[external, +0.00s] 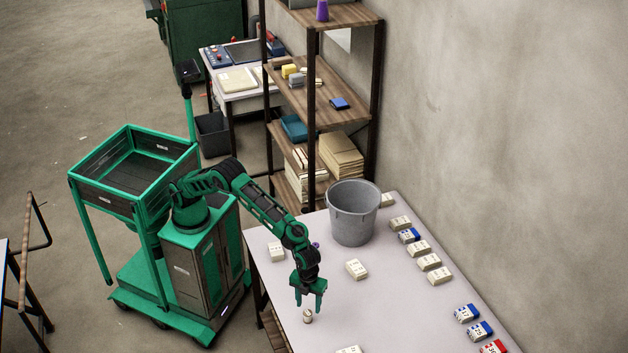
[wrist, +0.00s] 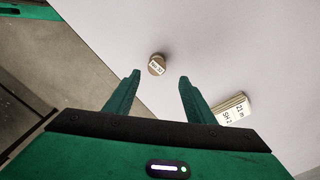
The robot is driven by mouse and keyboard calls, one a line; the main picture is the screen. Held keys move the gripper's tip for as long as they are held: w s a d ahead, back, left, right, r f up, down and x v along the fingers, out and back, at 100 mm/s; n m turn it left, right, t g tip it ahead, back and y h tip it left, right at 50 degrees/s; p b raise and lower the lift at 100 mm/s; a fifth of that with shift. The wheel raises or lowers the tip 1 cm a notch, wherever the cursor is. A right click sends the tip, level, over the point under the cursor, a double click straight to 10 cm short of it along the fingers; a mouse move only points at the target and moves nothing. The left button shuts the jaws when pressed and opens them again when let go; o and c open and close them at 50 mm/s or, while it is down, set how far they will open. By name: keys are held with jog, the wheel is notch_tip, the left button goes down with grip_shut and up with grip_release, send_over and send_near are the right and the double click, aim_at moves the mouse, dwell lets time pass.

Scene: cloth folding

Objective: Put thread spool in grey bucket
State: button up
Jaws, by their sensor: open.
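A small beige thread spool with a white label (external: 308,316) stands on the white table, near its left edge. It also shows in the wrist view (wrist: 157,64), ahead of and between my fingertips. My gripper (external: 309,300) is open and empty, pointing down just above the spool; its two green fingers show in the wrist view (wrist: 159,75). I cannot tell the exact gap between fingers and spool. The grey bucket (external: 352,222) stands upright on the table's far part, up and right of my gripper; the visible part of its inside looks empty.
A labelled beige block (external: 357,269) lies between my gripper and the bucket. A purple item (external: 315,245) is partly hidden behind my arm. Several beige, blue and red labelled blocks line the table's right side. A wooden shelf (external: 340,102) stands behind the bucket.

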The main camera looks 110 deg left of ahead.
aim_at(308, 313)
notch_tip(308, 313, down, 2)
jog(key=shift+f, duration=0.2)
jog(key=shift+s+a+f, duration=0.15)
jog(key=shift+f, duration=1.25)
jog(key=shift+s+a+f, duration=0.15)
jog(key=shift+f, duration=1.2)
jog(key=c, duration=1.2)
jog(key=shift+r, duration=0.1)
